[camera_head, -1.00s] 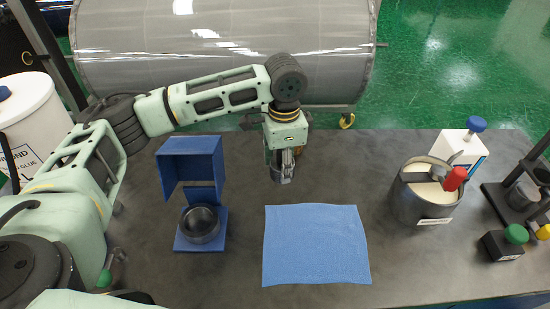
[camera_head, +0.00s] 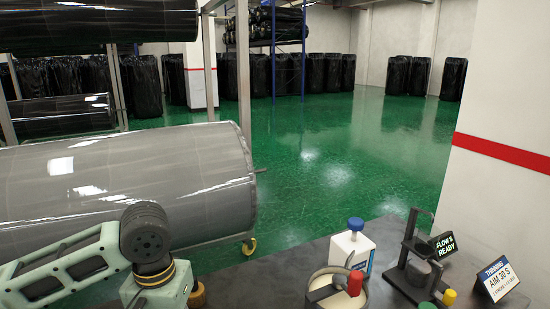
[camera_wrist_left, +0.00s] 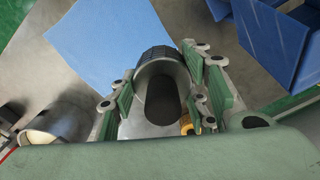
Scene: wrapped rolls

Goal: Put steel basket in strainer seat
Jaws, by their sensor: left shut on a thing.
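My left gripper (camera_wrist_left: 161,82) is shut on a grey metal cylinder, which I take to be the steel basket (camera_wrist_left: 146,129). My right gripper is not in view.
A blue mat (camera_wrist_left: 105,40) lies on the grey table. A steel pot (camera_head: 337,289) with a red-topped item, a white bottle (camera_head: 352,250) with a blue cap, a black stand (camera_head: 415,268) and signs occupy the right side.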

